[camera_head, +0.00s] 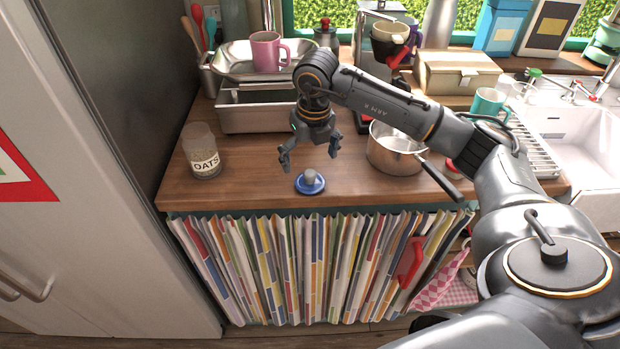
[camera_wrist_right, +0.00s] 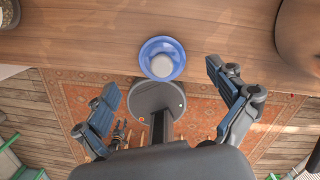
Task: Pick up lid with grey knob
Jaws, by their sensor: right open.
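The lid is a small blue disc with a grey knob (camera_head: 310,182), lying on the wooden counter near its front edge. In the right wrist view the lid (camera_wrist_right: 162,59) sits above the middle, beyond the fingertips. My right gripper (camera_head: 310,160) is open and empty, pointing down above and just behind the lid, apart from it. Its two spread fingers also show in the right wrist view (camera_wrist_right: 168,95), one on each side of the lid's column.
A jar labelled OATS (camera_head: 204,152) stands left of the lid. A saucepan (camera_head: 394,150) stands to the right, its dark handle over the front edge. Metal trays (camera_head: 250,112) with a pink mug (camera_head: 268,51) are behind. A striped curtain (camera_head: 310,270) hangs below the counter (camera_head: 240,190).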

